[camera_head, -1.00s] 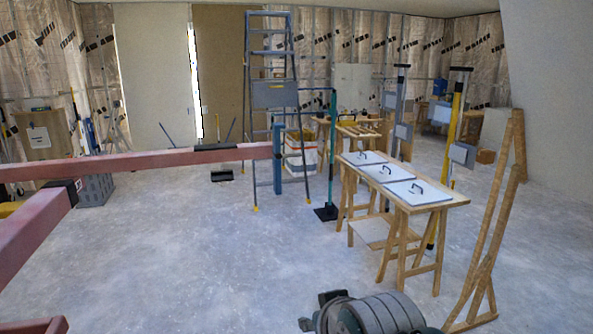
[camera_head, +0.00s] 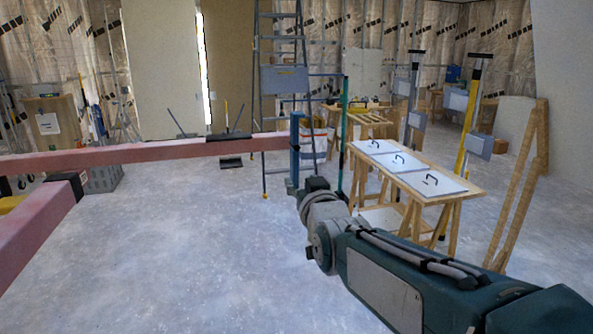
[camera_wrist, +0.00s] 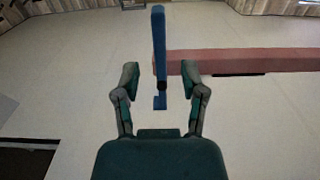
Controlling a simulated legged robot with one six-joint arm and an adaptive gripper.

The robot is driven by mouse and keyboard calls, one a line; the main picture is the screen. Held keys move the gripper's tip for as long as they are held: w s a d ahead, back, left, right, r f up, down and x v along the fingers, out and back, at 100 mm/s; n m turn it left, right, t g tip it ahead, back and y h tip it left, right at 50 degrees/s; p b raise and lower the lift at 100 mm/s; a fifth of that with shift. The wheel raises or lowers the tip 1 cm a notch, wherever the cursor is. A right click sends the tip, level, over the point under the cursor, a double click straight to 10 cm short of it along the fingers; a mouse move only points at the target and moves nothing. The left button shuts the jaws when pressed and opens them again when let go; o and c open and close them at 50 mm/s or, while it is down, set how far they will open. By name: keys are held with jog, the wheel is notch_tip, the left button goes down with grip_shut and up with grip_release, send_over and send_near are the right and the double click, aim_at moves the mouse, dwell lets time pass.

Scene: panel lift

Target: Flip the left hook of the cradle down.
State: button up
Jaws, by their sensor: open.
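The cradle's red beam (camera_head: 150,156) crosses the left of the head view. A blue upright hook (camera_head: 295,142) stands at its right end and rises above the beam. I take it for the left hook, the only one in view. My gripper (camera_head: 300,190) is just below and in front of it in the head view. In the wrist view, my gripper (camera_wrist: 160,82) has its two fingers wide apart and empty. The hook (camera_wrist: 159,45) shows upright between and beyond the fingertips, with its foot pointing down. The red beam (camera_wrist: 240,61) runs off to its right. Contact cannot be judged.
A second red beam (camera_head: 35,225) lies at the left front. A wooden trestle table (camera_head: 440,185) with several white panels stands to the right. A stepladder (camera_head: 283,80) is behind the hook. A wooden frame (camera_head: 522,180) stands at far right. The floor at centre left is clear.

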aim_at(296, 173)
jog(key=x, duration=0.6)
jog(key=shift+w+a, duration=0.1)
jog(key=shift+w, duration=0.15)
grip_shut()
